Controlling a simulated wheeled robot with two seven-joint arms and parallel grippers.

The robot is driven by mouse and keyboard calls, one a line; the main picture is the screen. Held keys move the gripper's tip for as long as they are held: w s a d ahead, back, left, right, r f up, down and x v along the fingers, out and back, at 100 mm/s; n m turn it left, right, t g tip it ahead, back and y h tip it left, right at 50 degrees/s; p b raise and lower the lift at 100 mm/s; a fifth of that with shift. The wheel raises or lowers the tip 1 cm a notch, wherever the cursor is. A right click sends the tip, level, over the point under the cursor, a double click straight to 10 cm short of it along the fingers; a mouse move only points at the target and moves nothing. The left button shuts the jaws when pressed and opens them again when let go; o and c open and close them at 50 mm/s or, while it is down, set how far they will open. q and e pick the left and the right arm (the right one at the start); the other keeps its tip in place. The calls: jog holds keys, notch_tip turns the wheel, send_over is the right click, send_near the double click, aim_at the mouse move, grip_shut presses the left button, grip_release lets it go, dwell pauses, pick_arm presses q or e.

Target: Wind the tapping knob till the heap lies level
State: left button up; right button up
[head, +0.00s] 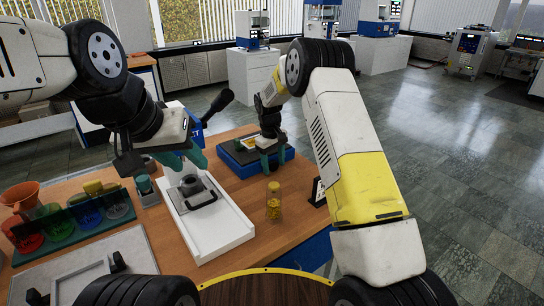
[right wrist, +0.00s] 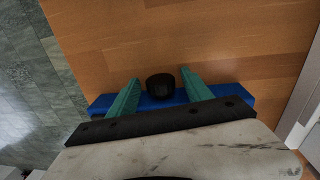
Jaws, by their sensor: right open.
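A black round knob (right wrist: 160,87) sits at the edge of a blue device (right wrist: 240,101) in the right wrist view. My right gripper (right wrist: 160,76) is open, with one teal finger on each side of the knob and a gap to both. In the head view the right gripper (head: 273,161) is at the front of the blue device (head: 238,166), and its fingers hide the knob there. Yellow material (head: 250,142) shows on top of the device; whether it lies level is too small to tell. My left gripper (head: 184,160) hangs above a white tray (head: 222,231); its opening is unclear.
The white tray bears a grey metal piece (head: 190,184) with a black handle. A clear jar with yellow contents (head: 273,208) stands between the tray and my right arm. Colored funnels and cups (head: 70,215) are at the left.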

grip_shut()
jog(key=shift+w+d+g+y, duration=0.1)
jog(key=shift+d+g+y, duration=0.1)
jog(key=shift+g+y, duration=1)
jog(key=shift+y, duration=0.7)
grip_release()
jog(key=v, duration=0.8)
